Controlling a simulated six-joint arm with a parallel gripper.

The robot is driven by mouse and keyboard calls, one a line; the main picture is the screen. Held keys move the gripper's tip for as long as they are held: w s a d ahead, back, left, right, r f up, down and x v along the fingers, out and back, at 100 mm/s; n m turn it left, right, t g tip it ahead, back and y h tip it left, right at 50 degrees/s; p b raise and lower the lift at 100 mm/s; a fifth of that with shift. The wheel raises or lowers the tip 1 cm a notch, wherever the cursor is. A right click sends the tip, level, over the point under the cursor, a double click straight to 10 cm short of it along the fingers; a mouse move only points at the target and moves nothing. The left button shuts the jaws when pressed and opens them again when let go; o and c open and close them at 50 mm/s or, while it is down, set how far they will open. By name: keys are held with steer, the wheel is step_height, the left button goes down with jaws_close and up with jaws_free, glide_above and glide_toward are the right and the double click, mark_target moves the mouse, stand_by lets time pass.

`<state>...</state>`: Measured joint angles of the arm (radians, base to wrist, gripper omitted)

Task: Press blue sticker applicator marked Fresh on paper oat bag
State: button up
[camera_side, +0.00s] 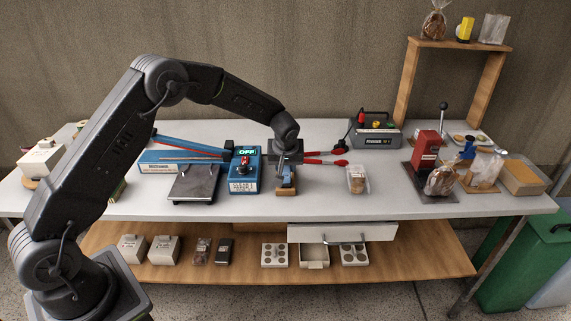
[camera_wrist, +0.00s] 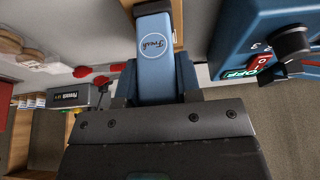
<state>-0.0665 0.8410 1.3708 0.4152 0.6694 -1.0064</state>
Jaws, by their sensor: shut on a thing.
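The blue sticker applicator with a round Fresh label (camera_wrist: 153,45) is between my gripper's fingers in the wrist view. In the side view my gripper (camera_side: 287,162) points down at the middle of the table, shut on the blue applicator (camera_side: 289,173). A small wooden block (camera_side: 286,190) is directly below it; I cannot tell whether the applicator still touches it. A bag with pale contents (camera_side: 486,168) stands at the right of the table beside a brown-filled bag (camera_side: 440,181). I cannot tell for sure which bag is the paper oat bag.
A blue control box (camera_side: 244,172) with an OFF display stands close left of my gripper. Red-handled pliers (camera_side: 325,160) lie behind right. A clear tub (camera_side: 358,180) and a red press (camera_side: 426,148) stand to the right. A drawer (camera_side: 343,231) is open below.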

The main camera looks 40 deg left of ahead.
steer(key=shift+f, duration=0.4)
stand_by(0.6)
steer(key=shift+r, duration=3.6)
